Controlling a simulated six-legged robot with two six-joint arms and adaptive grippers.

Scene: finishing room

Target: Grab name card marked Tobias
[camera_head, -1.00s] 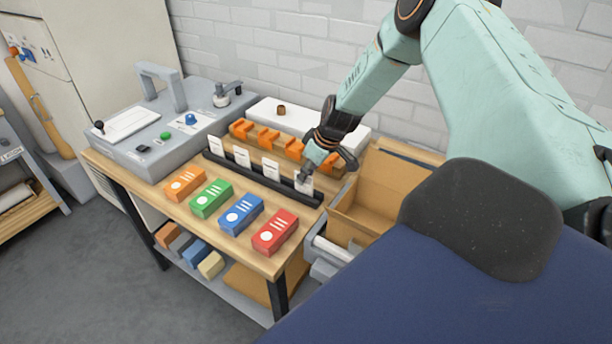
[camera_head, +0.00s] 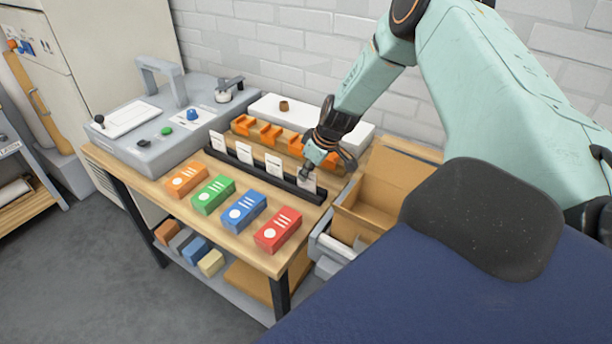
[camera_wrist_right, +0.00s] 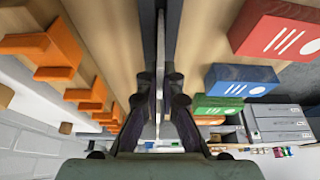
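A black rack (camera_head: 262,175) on the bench holds several upright white name cards, and their print is too small to read. The near-right card (camera_head: 308,183) is partly hidden by my right gripper (camera_head: 310,168). In the right wrist view this card (camera_wrist_right: 160,55) shows edge-on as a thin strip between the two fingers of my right gripper (camera_wrist_right: 160,82). The fingers stand on either side of it with narrow gaps, apparently not pressing on it. The other cards (camera_head: 244,153) stand left of the gripper. My left gripper is not in view.
Orange, green, blue and red boxes (camera_head: 278,230) lie in front of the rack. Orange holders (camera_head: 270,134) stand behind it. A grey machine (camera_head: 165,130) is at left. An open cardboard box (camera_head: 375,205) is at right.

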